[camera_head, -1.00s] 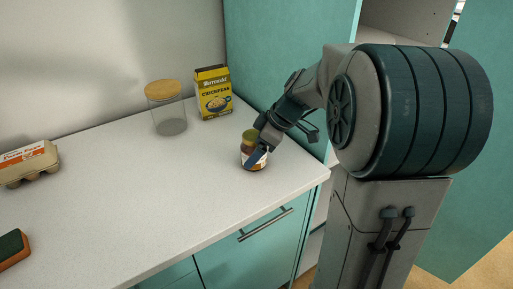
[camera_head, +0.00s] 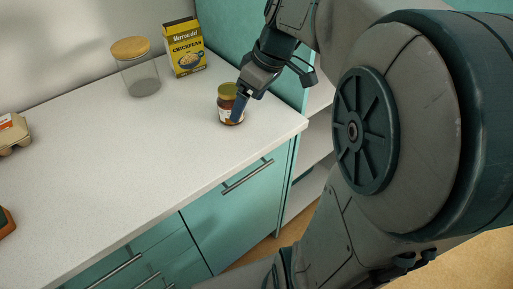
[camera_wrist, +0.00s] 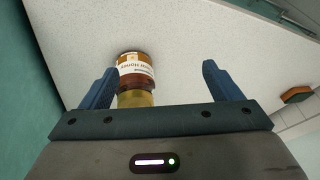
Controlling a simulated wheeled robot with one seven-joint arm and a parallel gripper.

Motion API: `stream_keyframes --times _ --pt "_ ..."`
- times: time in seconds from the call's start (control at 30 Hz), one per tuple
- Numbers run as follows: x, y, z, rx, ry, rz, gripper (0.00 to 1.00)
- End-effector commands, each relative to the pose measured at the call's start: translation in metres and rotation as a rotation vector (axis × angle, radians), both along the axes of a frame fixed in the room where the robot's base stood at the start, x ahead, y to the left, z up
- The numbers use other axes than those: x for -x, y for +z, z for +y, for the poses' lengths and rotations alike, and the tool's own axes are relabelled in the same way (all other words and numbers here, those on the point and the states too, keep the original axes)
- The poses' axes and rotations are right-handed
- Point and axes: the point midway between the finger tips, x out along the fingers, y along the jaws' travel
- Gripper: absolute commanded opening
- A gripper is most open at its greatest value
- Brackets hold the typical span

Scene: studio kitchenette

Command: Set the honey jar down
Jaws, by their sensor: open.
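The honey jar (camera_head: 226,104) stands upright on the white counter (camera_head: 120,150), near its right end. It has a yellow-green lid and a white and orange label. In the wrist view the jar (camera_wrist: 135,72) lies toward the left finger, its lid end nearest my gripper's palm. My gripper (camera_head: 240,102) is open at the jar's right side in the head view. In the wrist view my gripper's blue fingers (camera_wrist: 155,85) are wide apart, with a clear gap between the jar and the right finger. Whether the left finger touches the jar I cannot tell.
A glass canister with a wooden lid (camera_head: 141,76) and a yellow chickpea box (camera_head: 185,47) stand behind the jar. An egg carton (camera_head: 13,132) and a sponge (camera_head: 6,222) are at the left edge. A teal cabinet wall (camera_head: 230,30) rises behind. The middle counter is clear.

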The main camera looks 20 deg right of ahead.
Motion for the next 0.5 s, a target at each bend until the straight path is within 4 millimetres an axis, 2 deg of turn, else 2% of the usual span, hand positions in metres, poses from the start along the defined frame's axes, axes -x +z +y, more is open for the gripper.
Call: stream_keyframes --times 0.1,0.3,0.5 --pt "0.033 -0.019 0.014 0.049 -0.165 0.06 0.85" --pt "0.081 -0.051 0.025 0.115 -0.446 0.102 0.85" --pt "0.109 -0.073 0.027 0.14 -0.628 0.096 0.85"
